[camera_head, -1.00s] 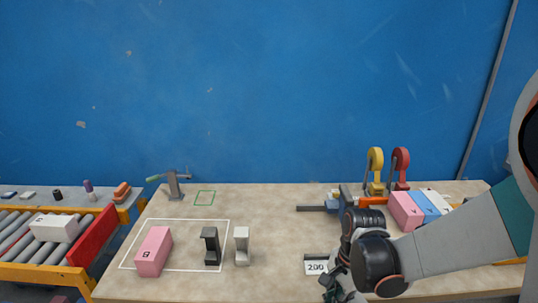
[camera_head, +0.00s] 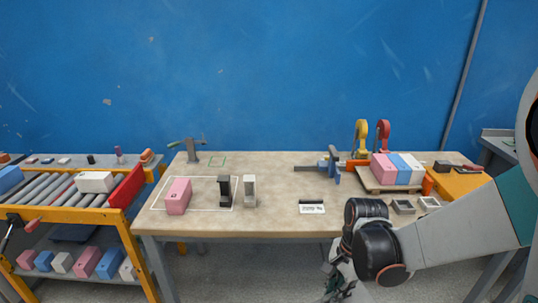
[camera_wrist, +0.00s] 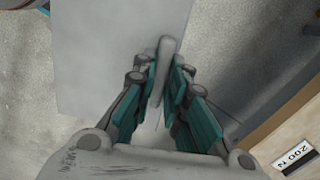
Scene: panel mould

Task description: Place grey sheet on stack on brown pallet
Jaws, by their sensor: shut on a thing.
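My gripper (camera_wrist: 165,72) is shut on a thin grey piece between its fingertips in the wrist view. A flat grey sheet (camera_wrist: 110,45) lies just beyond and left of the fingers there, its right edge running by the fingertips. The held piece looks like part of this sheet, though the joint between them is hard to make out. In the head view my gripper (camera_head: 338,288) hangs low in front of the bench, partly hidden by my wrist, and the sheet cannot be made out.
The bench (camera_head: 285,222) carries a pink block (camera_head: 178,196), black and pale stands, a "200 N" label (camera_head: 312,209) and a tray of coloured blocks (camera_head: 397,170). A roller conveyor (camera_head: 60,192) stands left. In the wrist view the bench edge (camera_wrist: 262,138) is close at the right.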

